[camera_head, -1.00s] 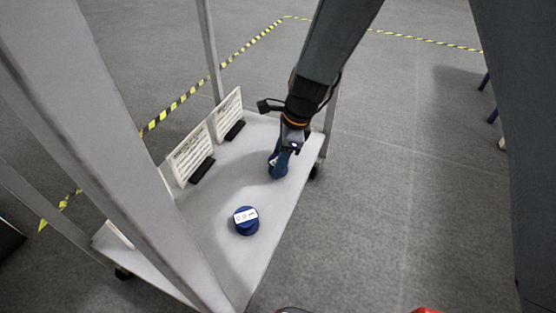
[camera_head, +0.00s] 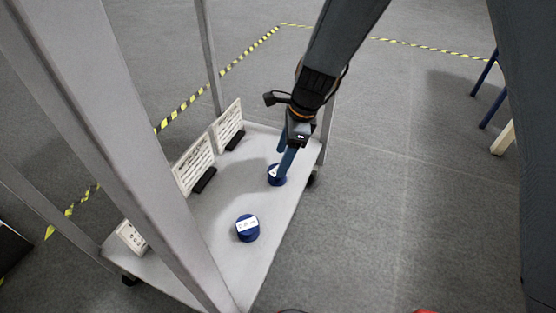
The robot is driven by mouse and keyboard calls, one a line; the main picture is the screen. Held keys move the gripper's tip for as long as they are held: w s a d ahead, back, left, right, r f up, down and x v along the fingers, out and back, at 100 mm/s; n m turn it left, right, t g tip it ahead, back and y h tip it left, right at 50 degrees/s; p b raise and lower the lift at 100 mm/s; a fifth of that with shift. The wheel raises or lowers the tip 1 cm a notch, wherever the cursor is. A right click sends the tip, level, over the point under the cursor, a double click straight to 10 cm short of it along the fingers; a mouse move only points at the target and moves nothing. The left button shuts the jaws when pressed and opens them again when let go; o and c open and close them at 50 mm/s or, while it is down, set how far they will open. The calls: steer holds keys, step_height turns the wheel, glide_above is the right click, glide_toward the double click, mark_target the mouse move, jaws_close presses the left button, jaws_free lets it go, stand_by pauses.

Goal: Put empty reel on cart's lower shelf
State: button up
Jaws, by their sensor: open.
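The cart's lower shelf (camera_head: 212,243) is a light grey board low over the floor. A blue reel (camera_head: 276,175) with a white label stands on the far right part of the shelf. A second blue reel (camera_head: 247,228) with a white label stands nearer, in the middle of the shelf. I cannot tell from the labels which one is empty. My gripper (camera_head: 283,163) points down just above the far reel, its blue fingers apart. The fingers partly cover that reel, and I cannot tell whether they touch it.
Placards on dark stands (camera_head: 196,164) line the shelf's left edge, with another (camera_head: 230,124) farther back. Grey cart posts (camera_head: 110,130) rise in front and at the corners. Blue legs (camera_head: 485,75) stand at the right. The shelf between the reels is clear.

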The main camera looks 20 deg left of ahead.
steer(key=s+d+r+n+p, duration=0.1)
steer(key=s+d+r+n, duration=0.2)
steer(key=s+r+n, duration=0.45)
steer(key=s+d+r+n+p, duration=0.2)
steer(key=s+r+n, duration=0.25)
steer(key=r, duration=0.65)
steer(key=s+d+r+n+t+h, duration=0.1)
steer(key=s+d+r+n, duration=0.3)
steer(key=s+d+n, duration=0.5)
steer(key=s+n, duration=0.1)
steer(key=s, duration=0.3)
steer(key=shift+s+d+r+h, duration=0.2)
steer(key=shift+d+h, duration=0.05)
steer(key=shift+h, duration=0.05)
steer(key=shift+r, duration=0.15)
steer(key=shift+d+r+m+p, duration=0.15)
steer(key=shift+r+m+p, duration=0.25)
steer(key=shift+r+p, duration=1.45)
steer(key=shift+r, duration=0.3)
